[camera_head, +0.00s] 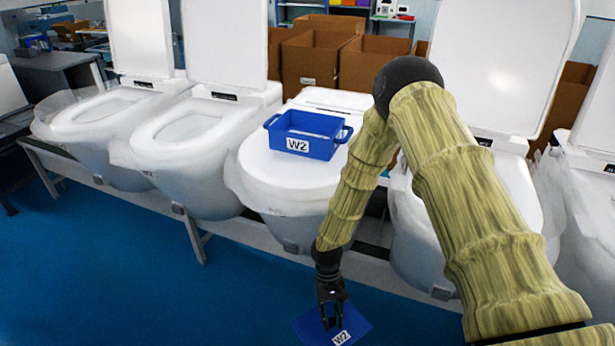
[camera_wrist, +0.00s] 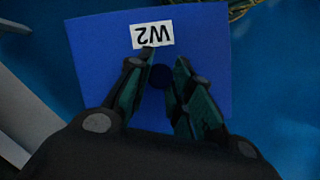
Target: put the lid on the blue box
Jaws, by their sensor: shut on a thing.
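The blue box (camera_head: 305,133) stands upright and open on the closed lid of the middle toilet, with a white W2 label on its front and a handle at each side. The blue lid (camera_head: 346,326) is a flat plate with its own W2 label. My gripper (camera_head: 332,312) is shut on the lid, low in front of the toilets and above the blue floor. In the wrist view the lid (camera_wrist: 205,50) spreads beyond my fingers (camera_wrist: 162,62), with a dark round knob between them.
The toilet with the closed lid (camera_head: 285,180) carries the box. Open toilets stand on both sides along the bench (camera_head: 110,190). Cardboard boxes (camera_head: 312,60) are stacked behind. The blue floor (camera_head: 130,280) in front is clear.

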